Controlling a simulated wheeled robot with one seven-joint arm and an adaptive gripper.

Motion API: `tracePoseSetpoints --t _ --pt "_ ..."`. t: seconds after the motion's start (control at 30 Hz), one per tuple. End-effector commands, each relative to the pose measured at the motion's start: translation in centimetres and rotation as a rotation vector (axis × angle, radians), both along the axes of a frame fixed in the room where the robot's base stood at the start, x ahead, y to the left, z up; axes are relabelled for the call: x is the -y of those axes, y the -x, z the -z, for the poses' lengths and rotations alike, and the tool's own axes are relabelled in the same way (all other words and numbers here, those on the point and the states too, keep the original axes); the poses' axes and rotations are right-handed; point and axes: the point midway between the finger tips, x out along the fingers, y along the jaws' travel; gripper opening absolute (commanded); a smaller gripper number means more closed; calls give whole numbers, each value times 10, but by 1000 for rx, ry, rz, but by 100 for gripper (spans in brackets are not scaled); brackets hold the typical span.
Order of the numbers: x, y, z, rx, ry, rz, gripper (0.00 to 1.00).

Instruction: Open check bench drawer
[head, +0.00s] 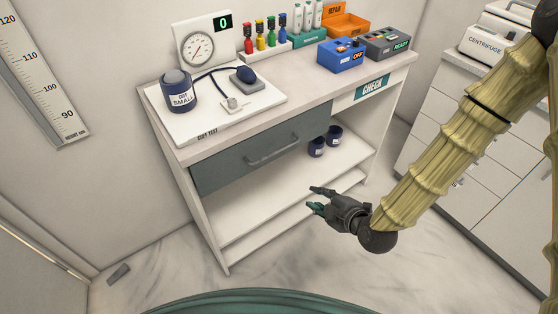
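The check bench (330,92) stands in the middle of the head view, with a green CHECK label (372,87) on its front right. Its grey drawer (225,168) sits under the top at the left and looks shut.
On the bench top are a cuff test board (210,125), a dial gauge (205,47), coloured bottles (265,36), a blue box (341,56) and an orange tray (345,24). Two dark cuffs (317,147) sit on the shelf below. A centrifuge cabinet (455,130) stands at right.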

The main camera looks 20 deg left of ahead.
Motion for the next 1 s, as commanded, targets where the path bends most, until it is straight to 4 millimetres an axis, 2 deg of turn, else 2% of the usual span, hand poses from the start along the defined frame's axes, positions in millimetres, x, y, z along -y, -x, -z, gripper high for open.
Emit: tracePoseSetpoints --t 0.1,0.2,0.4,0.67,1.0 --pt "-29 -19 -21 230 27 -121 30" --pt "-47 -29 -43 392 54 -194 30" --pt "-66 -37 -69 571 86 -261 30" --pt "-83 -49 -70 596 91 -270 30" --pt "-125 -82 -59 594 91 -268 30"
